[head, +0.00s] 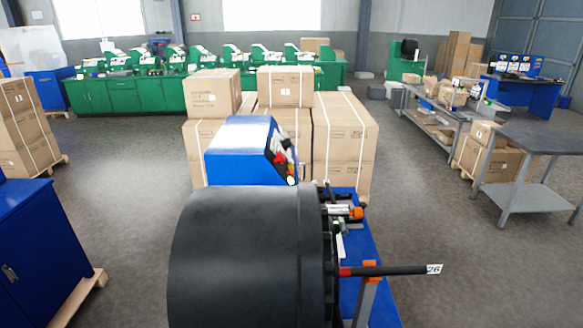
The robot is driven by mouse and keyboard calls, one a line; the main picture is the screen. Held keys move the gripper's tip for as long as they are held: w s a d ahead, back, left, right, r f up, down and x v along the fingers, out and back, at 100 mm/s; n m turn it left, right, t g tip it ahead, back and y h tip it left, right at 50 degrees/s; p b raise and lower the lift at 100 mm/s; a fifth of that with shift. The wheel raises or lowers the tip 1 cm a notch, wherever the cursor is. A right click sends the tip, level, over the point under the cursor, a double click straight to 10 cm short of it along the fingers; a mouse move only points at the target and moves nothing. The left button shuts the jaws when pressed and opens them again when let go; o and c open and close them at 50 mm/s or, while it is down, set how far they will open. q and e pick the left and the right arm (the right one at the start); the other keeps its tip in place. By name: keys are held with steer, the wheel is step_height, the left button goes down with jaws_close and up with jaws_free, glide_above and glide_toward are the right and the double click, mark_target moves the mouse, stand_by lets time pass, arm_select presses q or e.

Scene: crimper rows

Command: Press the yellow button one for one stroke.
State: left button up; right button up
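A blue machine (238,150) stands straight ahead in the head view, behind a large black drum. Its slanted control panel (280,155) on the right side carries small red and dark parts. A small pale spot shows at its lower edge. The parts are too small for me to tell which one is the yellow button. Neither of my grippers shows in this view, and nothing touches the panel.
The black drum (245,258) blocks the near side of the machine. A black rod (390,270) tagged 26 sticks out rightward. Stacked cartons (345,135) stand behind the machine. Grey tables (545,139) are at right, a blue cabinet (45,255) at left. Floor between is open.

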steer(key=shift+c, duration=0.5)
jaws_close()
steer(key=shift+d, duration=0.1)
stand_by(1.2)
